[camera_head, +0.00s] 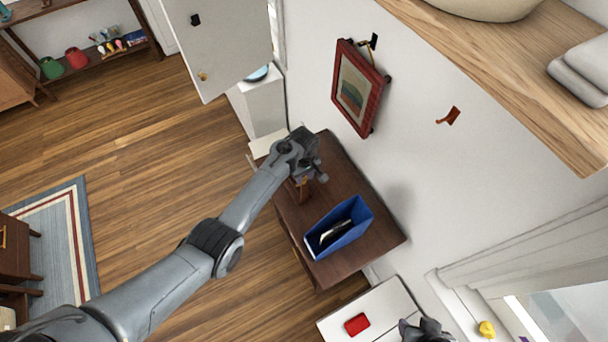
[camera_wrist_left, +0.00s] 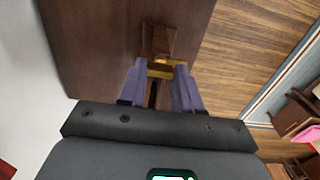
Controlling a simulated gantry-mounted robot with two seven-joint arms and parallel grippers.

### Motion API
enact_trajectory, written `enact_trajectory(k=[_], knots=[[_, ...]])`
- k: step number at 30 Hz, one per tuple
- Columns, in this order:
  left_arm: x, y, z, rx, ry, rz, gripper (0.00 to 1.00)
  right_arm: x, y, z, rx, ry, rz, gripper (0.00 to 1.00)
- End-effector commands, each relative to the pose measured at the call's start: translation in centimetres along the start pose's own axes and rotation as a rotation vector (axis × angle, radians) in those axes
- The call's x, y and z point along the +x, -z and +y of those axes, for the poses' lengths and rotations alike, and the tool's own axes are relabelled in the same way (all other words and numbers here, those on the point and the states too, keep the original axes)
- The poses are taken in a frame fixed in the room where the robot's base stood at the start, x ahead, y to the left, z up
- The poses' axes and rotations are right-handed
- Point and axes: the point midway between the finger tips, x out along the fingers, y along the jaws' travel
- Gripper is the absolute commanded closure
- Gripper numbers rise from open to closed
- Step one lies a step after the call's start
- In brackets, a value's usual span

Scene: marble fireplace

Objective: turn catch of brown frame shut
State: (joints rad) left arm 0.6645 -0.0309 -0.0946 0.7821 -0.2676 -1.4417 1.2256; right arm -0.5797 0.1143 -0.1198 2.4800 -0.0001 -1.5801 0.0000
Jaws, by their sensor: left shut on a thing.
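The brown frame (camera_head: 303,192) stands on the dark wooden table, partly hidden under my left gripper (camera_head: 309,173). In the left wrist view, the brown frame (camera_wrist_left: 158,40) shows beyond and between my purple fingers. The gold catch (camera_wrist_left: 162,68) is at the frame's near side, between the fingertips. My left gripper (camera_wrist_left: 160,76) is shut on the catch, which is partly hidden by the fingers. My right gripper (camera_head: 427,330) shows only in part at the bottom edge of the head view, and its jaws cannot be made out.
A blue bin (camera_head: 349,226) with something inside stands on the dark table (camera_head: 372,246), near the brown frame. A red picture frame (camera_head: 357,88) hangs on the wall above. A red object (camera_head: 357,324) lies on a white surface (camera_head: 385,301). Wooden floor (camera_head: 150,190) is open at left.

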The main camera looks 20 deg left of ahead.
Motion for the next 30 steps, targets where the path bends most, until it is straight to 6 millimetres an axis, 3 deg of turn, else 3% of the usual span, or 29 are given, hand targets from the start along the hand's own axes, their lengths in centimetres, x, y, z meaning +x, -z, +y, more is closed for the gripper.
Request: enact_trajectory(k=[11, 30], knots=[[-0.2, 0.0, 0.0, 0.196, 0.002, 0.000, 0.97, -1.1, 0.3, 0.2, -0.007, -0.006, -0.001, 0.57], [-0.1, 0.0, 0.1, 0.801, 0.001, -0.001, 0.97, -2.6, 0.8, 0.2, -0.005, -0.004, -0.001, 0.57]])
